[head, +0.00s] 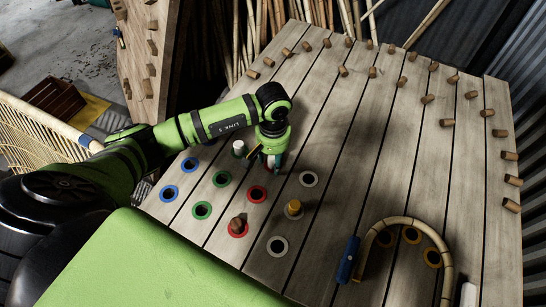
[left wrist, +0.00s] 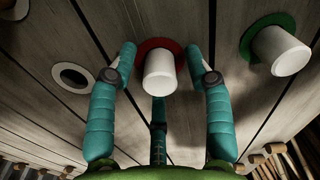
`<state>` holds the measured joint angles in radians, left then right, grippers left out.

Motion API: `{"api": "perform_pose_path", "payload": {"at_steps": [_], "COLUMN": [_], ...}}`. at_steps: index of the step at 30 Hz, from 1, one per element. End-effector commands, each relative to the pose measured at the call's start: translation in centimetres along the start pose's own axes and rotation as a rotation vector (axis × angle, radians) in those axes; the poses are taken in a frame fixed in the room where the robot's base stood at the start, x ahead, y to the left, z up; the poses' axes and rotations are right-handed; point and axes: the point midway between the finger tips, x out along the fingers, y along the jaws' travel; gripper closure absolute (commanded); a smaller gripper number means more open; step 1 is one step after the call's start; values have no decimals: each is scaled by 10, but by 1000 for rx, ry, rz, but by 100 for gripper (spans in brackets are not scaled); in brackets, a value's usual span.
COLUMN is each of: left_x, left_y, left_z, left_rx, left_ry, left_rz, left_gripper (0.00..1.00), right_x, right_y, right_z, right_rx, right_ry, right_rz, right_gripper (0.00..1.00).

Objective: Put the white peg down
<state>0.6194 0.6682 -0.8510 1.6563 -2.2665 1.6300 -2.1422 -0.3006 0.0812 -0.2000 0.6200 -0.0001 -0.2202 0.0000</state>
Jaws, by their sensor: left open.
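A white peg (left wrist: 158,74) stands in the red-ringed hole (left wrist: 152,44) in the left wrist view, between the fingers of my left gripper (left wrist: 160,62). The fingers are spread, with gaps on either side of the peg. In the head view my left gripper (head: 270,162) is low over the board and mostly hides this peg and its ring. A second white peg (head: 239,147) stands in a green-ringed hole just left of the gripper; it also shows in the left wrist view (left wrist: 282,52). My right gripper is not in view.
An empty white-ringed hole (head: 308,179) lies right of the gripper. A yellow peg (head: 293,209) and a brown peg (head: 238,224) stand nearer. A bent rattan hoop (head: 436,238) with a blue clamp (head: 348,260) is at front right. Several wooden pegs line the board's far edges.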

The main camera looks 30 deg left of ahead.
Motion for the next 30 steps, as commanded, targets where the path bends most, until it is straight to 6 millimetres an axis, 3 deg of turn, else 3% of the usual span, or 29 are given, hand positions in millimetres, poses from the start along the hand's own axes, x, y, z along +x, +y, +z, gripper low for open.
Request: {"api": "perform_pose_path", "payload": {"at_steps": [3, 5, 19, 24, 30], "left_x": [-6, -12, -105, -120, -124], "left_y": [0, 0, 0, 0, 0], "left_z": [0, -2, -1, 0, 0], "left_rx": [0, 0, 0, -1, -1], "left_ry": [0, 4, 4, 1, -1], "left_rz": [1, 1, 1, -1, 0], "left_gripper": [49, 49, 49, 49, 49], "right_x": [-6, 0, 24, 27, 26], "right_y": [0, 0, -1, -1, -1], "right_z": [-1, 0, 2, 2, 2], "right_rx": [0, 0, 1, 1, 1], "right_ry": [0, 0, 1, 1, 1], "right_rz": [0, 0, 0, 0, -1], "right_gripper": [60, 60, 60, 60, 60]}}
